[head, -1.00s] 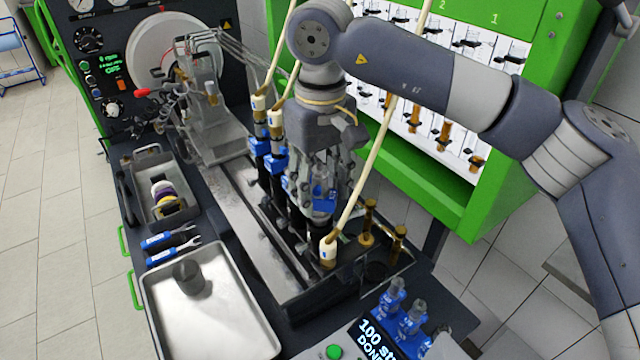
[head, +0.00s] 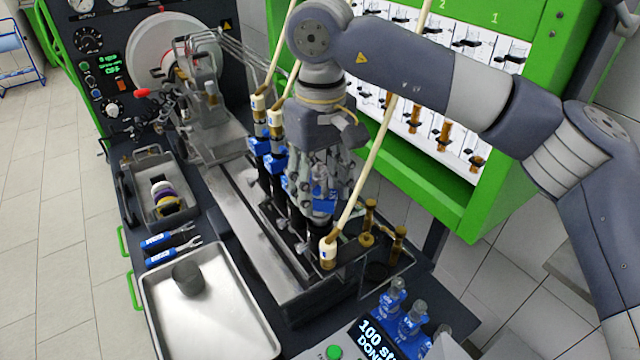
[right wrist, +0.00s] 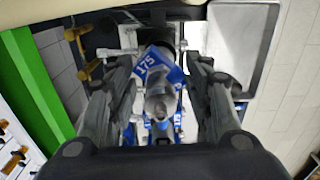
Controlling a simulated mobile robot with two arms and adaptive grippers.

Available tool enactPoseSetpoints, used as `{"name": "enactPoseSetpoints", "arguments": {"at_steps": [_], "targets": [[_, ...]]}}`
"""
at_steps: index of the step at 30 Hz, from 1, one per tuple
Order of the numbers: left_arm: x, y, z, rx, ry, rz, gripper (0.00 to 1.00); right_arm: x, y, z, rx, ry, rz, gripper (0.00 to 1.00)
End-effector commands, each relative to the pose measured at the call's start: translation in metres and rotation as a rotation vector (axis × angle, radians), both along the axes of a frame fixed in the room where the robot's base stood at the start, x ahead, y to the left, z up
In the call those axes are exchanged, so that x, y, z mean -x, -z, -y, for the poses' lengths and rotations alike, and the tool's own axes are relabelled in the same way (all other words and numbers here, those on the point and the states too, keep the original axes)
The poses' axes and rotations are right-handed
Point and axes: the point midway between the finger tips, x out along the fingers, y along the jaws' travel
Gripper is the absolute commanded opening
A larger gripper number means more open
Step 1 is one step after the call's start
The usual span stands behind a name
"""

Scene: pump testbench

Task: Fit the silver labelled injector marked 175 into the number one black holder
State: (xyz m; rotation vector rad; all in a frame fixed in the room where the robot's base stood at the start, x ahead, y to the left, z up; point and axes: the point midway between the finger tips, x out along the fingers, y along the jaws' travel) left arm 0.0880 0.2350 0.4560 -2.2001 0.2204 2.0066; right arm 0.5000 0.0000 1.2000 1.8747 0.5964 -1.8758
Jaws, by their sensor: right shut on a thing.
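My right gripper (head: 320,192) is shut on the silver injector (right wrist: 158,88), which has a blue label reading 175 (right wrist: 150,62) in the right wrist view. In the head view the injector's blue label (head: 323,203) shows between the fingers, above the near end of the row of black holders (head: 298,228). The fingers hide most of the injector. I cannot tell whether its lower end touches a holder, nor which holder is number one. My left gripper is not in view.
Other injectors with blue labels (head: 274,160) stand in the row just left of my gripper. A hose with a white end (head: 328,252) hangs close in front. Brass fittings (head: 369,216) stand to the right. A metal tray (head: 215,315) with a dark cup (head: 188,277) lies front left.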

Motion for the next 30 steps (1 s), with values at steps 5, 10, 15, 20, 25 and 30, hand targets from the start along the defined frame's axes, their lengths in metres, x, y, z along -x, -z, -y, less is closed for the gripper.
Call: {"name": "enactPoseSetpoints", "arguments": {"at_steps": [5, 10, 15, 20, 25, 30], "targets": [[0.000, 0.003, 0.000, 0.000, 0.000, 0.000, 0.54, 0.000, 0.003, 0.000, -0.001, 0.000, 0.001, 0.07], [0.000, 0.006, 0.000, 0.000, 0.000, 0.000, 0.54, 0.000, 0.007, 0.000, -0.001, 0.000, 0.001, 0.07], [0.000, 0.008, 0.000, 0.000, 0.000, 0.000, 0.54, 0.000, 0.010, 0.000, -0.001, 0.000, 0.001, 0.07], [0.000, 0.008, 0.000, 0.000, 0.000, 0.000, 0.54, 0.000, 0.011, 0.000, -0.001, 0.000, 0.001, 0.55], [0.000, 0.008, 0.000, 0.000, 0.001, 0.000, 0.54, 0.000, 0.011, 0.000, -0.001, 0.000, 0.001, 0.55], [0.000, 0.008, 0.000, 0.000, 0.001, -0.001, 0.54, 0.000, 0.010, 0.000, 0.001, 0.000, -0.001, 0.55]]}}
